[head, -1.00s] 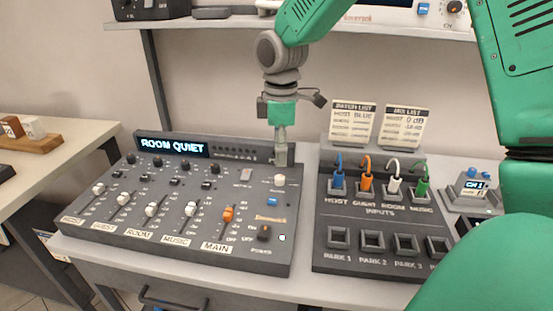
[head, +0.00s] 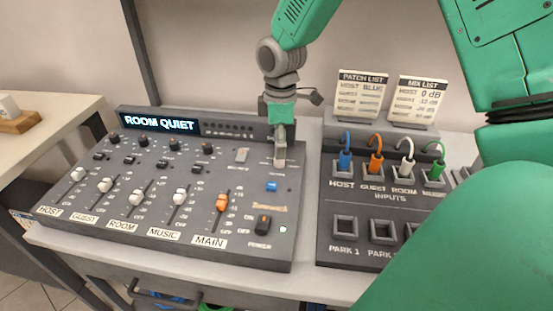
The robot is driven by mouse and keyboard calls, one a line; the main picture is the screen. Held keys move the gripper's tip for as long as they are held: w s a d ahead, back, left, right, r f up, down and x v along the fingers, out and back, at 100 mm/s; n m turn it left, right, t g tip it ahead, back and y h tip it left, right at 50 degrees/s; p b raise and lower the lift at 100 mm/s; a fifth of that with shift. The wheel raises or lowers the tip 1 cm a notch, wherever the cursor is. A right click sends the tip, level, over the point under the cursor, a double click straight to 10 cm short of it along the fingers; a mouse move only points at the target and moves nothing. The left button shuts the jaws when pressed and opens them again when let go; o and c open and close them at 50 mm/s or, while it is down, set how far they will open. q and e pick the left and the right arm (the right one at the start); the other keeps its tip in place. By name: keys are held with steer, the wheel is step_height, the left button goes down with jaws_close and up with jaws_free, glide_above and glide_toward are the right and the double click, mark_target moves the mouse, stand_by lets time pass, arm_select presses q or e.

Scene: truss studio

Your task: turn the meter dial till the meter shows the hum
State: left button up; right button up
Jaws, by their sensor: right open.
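The mixing console (head: 120,218) lies on the table, and its lit meter display (head: 158,122) reads "ROOM QUIET". My right gripper (head: 280,160) points straight down over the console's upper right part, above the blue button (head: 272,186). Its fingers are open and sit where the pale dial was visible earlier. They cover most or all of that dial, so I cannot tell whether they touch it. My left gripper is not in view.
The patch box (head: 385,208) with several coloured plugs stands right of the console. Two cards, the patch list (head: 360,97) and mix list (head: 417,101), stand behind it. A wooden block (head: 18,121) lies on the left table. My green arm covers the lower right.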

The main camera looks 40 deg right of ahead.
mark_target(275, 168)
steer(key=f, duration=0.1)
steer(key=d+f, duration=0.1)
steer(key=f, duration=0.1)
steer(key=shift+d+f, duration=0.25)
steer(key=shift+f, duration=0.35)
steer(key=shift+a+f, duration=0.1)
steer(key=shift+a, duration=0.3)
steer(key=shift+a+r, duration=0.25)
steer(key=shift+a, duration=0.95)
steer(key=shift+c, duration=0.3)
steer(key=shift+d, duration=0.3)
steer(key=c, duration=0.8)
steer(key=shift+d+f, duration=0.2)
steer(key=shift+d, duration=0.2)
jaws_close()
steer(key=shift+s+d, duration=0.15)
steer(key=shift+d, duration=0.2)
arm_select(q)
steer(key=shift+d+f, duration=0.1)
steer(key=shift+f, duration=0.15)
arm_select(e)
steer(key=shift+a, duration=0.3)
